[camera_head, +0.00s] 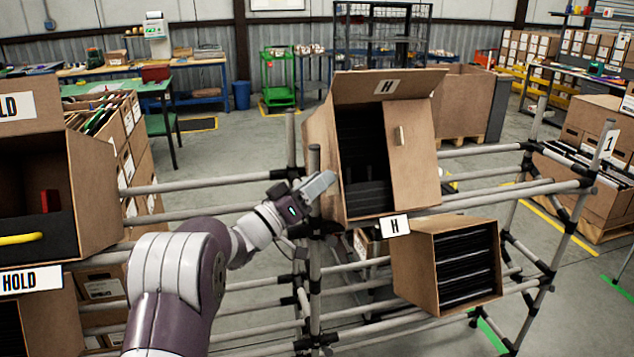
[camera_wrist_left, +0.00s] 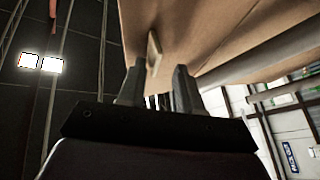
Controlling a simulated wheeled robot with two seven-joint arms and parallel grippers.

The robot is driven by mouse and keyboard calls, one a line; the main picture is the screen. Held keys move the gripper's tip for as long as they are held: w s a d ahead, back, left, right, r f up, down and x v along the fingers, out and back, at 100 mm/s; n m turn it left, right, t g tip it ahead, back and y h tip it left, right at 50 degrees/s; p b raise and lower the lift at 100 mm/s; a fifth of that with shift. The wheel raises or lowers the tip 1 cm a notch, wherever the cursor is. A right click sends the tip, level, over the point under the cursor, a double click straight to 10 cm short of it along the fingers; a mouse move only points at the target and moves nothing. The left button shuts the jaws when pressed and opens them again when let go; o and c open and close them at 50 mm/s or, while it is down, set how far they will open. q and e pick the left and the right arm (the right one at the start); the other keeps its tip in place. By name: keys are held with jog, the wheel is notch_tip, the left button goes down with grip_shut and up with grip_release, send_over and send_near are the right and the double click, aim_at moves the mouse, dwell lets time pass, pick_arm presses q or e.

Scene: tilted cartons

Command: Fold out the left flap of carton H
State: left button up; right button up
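Carton H (camera_head: 385,200) sits tilted on the pipe rack, its opening facing me. The right flap (camera_head: 412,155) covers the right half of the opening and has a small pale tab. Dark ribbed contents show in the left half. The left flap (camera_head: 320,140) stands out at the left edge of the opening. My left gripper (camera_head: 326,183) is at its lower part. In the left wrist view the open fingers (camera_wrist_left: 158,85) are close to a pale tab (camera_wrist_left: 154,50) on a brown panel; contact is unclear. My right gripper is out of view.
Grey rack pipes (camera_head: 235,182) run left and right of carton H. A smaller carton (camera_head: 410,265) with dark contents sits below it. A HOLD carton (camera_head: 92,190) with a yellow handle stands at the left. Space between the two upper cartons is mostly free above the pipes.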

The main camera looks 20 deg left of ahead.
pick_arm(q)
jog(key=shift+f, duration=0.15)
jog(key=b+v, duration=0.3)
jog(key=v, duration=0.9)
jog(key=shift+s, duration=0.35)
jog(key=shift+a, duration=0.1)
